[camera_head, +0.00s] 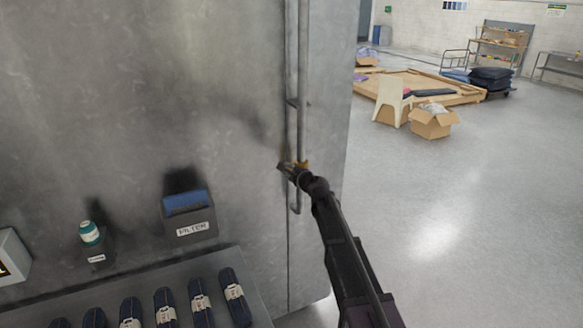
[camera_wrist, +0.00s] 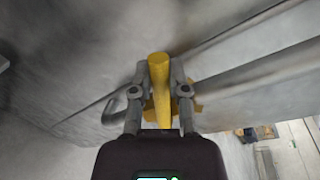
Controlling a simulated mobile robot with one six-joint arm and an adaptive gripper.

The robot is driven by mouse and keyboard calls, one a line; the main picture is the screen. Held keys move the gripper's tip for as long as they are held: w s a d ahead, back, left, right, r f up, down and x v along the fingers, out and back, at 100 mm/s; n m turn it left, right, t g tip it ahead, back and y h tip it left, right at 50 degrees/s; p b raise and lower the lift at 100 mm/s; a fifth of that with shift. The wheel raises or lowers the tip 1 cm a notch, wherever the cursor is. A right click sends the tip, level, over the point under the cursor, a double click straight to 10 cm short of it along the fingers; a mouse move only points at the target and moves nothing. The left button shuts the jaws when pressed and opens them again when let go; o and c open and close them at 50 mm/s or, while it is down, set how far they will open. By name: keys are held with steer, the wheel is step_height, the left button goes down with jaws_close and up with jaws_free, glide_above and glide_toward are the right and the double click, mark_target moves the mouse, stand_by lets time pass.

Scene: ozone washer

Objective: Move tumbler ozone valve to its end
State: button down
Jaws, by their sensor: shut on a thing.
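The yellow valve handle (camera_wrist: 158,88) sits between the two fingers of my gripper (camera_wrist: 158,82) in the wrist view. Yellow parts of the valve also show on both sides behind the fingers. The gripper is shut on the yellow handle. Most of the valve is hidden by the gripper in the head view.
A grey vertical pipe (camera_head: 292,65) runs along the cabinet wall (camera_head: 130,100). A blue filter box (camera_head: 187,212) and a teal-capped bottle (camera_head: 90,234) are on the wall at left. Rolled dark items (camera_head: 200,295) lie on a ledge below. Open floor (camera_head: 450,210) is to the right.

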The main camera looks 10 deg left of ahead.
step_height(320, 180, down, 6)
steer(key=s+a+n+h+b, duration=0.1)
steer(key=n+b, duration=0.4)
steer(key=n, duration=0.1)
steer(key=shift+a+t+h, duration=0.35)
steer(key=shift+t+h, duration=0.05)
steer(key=shift+s+f, duration=0.1)
steer(key=shift+s, duration=0.05)
steer(key=c, duration=0.6)
jaws_free()
